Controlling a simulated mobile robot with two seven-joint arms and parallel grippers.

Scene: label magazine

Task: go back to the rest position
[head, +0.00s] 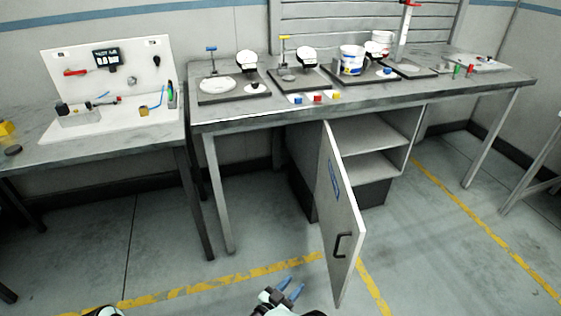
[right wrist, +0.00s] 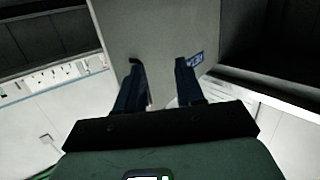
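My right gripper (head: 290,287) is low at the bottom centre of the head view, left of the open cabinet door (head: 338,215). Its two blue fingers are spread with nothing between them. In the right wrist view the fingers (right wrist: 159,82) stand apart in front of the grey door panel (right wrist: 155,35). The door's black handle (head: 342,244) is to the right of the gripper in the head view, and the gripper appears clear of it. Only a small piece of my left arm shows at the bottom left edge; the left gripper is out of view.
The door swings out from the cabinet (head: 372,150) under the long workbench (head: 240,118), which carries scales, tubs and small coloured blocks. A side table (head: 90,150) with a white tool board stands at the left. The floor (head: 120,250) between is clear.

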